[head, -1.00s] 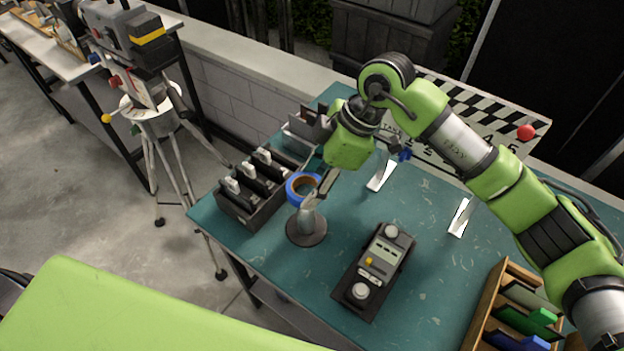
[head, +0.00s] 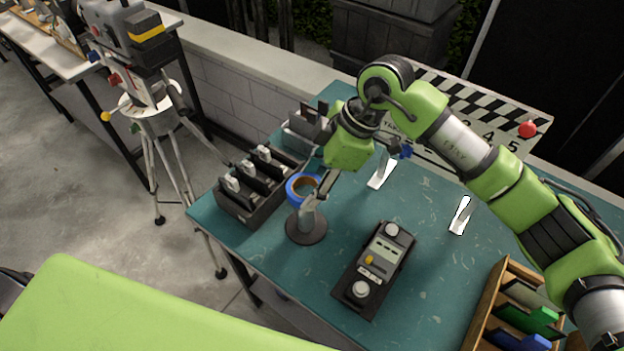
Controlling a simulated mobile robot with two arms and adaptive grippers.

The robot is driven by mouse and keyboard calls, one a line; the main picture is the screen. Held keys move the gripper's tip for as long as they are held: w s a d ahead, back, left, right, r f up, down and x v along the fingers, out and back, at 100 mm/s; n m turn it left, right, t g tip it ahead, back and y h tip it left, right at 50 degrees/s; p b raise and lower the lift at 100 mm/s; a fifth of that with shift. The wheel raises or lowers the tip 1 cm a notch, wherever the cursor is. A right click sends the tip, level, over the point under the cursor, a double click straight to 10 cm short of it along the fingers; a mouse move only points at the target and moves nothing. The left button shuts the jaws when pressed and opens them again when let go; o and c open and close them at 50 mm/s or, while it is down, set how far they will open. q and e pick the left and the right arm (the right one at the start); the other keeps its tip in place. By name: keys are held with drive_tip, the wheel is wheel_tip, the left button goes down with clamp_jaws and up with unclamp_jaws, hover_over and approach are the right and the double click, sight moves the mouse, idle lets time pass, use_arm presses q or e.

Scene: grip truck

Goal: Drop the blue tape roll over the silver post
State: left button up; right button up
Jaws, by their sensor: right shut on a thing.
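The blue tape roll (head: 292,193) is a blue ring with a tan inner core, in the left middle of the head view. My right gripper (head: 317,195) comes down from the upper right and is shut on the roll's right side. The silver post (head: 307,216) stands upright on a round dark base (head: 307,232) on the table. The roll shows at the post's top end; I cannot tell whether it is around the post or just above it. The gripper hides part of the post. My left gripper is not in view.
On the teal table (head: 300,277), a dark slotted rack (head: 250,208) stands left of the post and a grey control box (head: 374,268) lies to its right. A clapperboard (head: 470,112) stands behind; a wooden rack (head: 487,305) is front right.

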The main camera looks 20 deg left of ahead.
sight(313, 216)
drive_tip(key=shift+f, duration=0.15)
idle(0.4)
drive_tip(key=shift+f+b, duration=3.6)
drive_tip(key=shift+f, duration=2.55)
drive_tip(key=o, duration=1.2)
drive_tip(key=shift+r, duration=0.15)
drive_tip(key=v, duration=1.2)
